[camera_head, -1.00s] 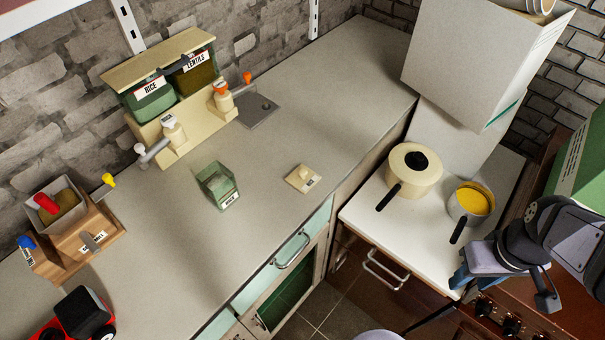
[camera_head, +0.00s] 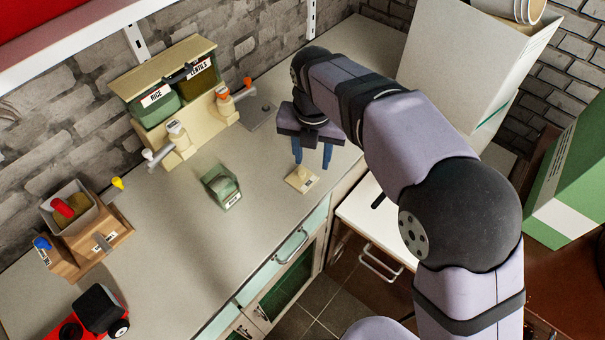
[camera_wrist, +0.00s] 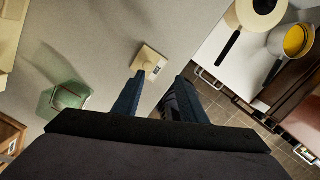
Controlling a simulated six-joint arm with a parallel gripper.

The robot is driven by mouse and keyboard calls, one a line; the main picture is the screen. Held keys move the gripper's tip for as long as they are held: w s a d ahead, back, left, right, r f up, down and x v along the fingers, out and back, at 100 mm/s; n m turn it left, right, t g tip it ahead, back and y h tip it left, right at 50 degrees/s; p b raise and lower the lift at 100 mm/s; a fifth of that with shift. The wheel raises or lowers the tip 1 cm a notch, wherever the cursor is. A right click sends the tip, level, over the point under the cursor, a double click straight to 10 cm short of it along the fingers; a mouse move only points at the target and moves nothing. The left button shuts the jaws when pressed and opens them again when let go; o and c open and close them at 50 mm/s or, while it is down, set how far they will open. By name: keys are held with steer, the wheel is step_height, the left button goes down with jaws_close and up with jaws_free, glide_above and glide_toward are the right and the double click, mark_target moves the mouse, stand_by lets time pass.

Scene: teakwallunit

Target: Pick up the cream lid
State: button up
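The cream lid (camera_head: 301,180) is a small square plate with a knob and a dark label, lying flat on the grey counter near its front edge. It also shows in the wrist view (camera_wrist: 149,63), just beyond my fingertips. My gripper (camera_head: 312,165) is above the counter with its two blue fingers pointing down, close over the lid. In the wrist view the fingers (camera_wrist: 160,78) are apart with nothing between them. The lid appears beyond the left finger and partly in the gap. I cannot tell whether a fingertip touches it.
A green rice container (camera_head: 221,187) stands left of the lid. A cream dispenser stand (camera_head: 183,147) with rice and lentils bins is at the back wall. The pot (camera_wrist: 258,14) and yellow-filled pan (camera_wrist: 294,42) stand on the lower white surface. Counter around the lid is clear.

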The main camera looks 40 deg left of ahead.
mark_target(302, 173)
steer(key=shift+n, duration=0.8)
steer(key=shift+s+a+f+p, duration=0.1)
steer(key=shift+a+f+p, duration=0.45)
steer(key=shift+f, duration=0.6)
steer(key=shift+s+a+f+p, duration=0.1)
steer(key=shift+a+f+p, duration=0.2)
steer(key=shift+f+p, duration=0.65)
steer(key=shift+s+a+f+p, duration=0.1)
steer(key=shift+a+f+p, duration=0.3)
steer(key=shift+f, duration=1)
jaws_close()
